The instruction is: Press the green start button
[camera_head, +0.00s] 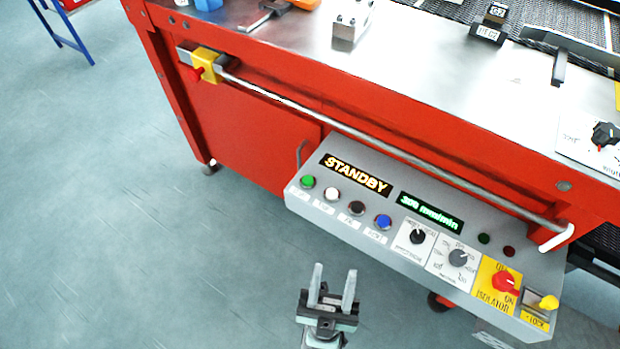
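The green start button (307,182) is at the left end of the grey control panel (330,208), which is fixed to the front of the red machine. White, dark and blue buttons sit in a row to its right. An amber display (356,176) above them reads STANDBY. My gripper (333,288) is in front of the panel, below and slightly right of the green button in the picture. Its two fingers point up and are apart, with nothing between them. It is not touching the panel.
A metal rail (380,147) runs above the panel.

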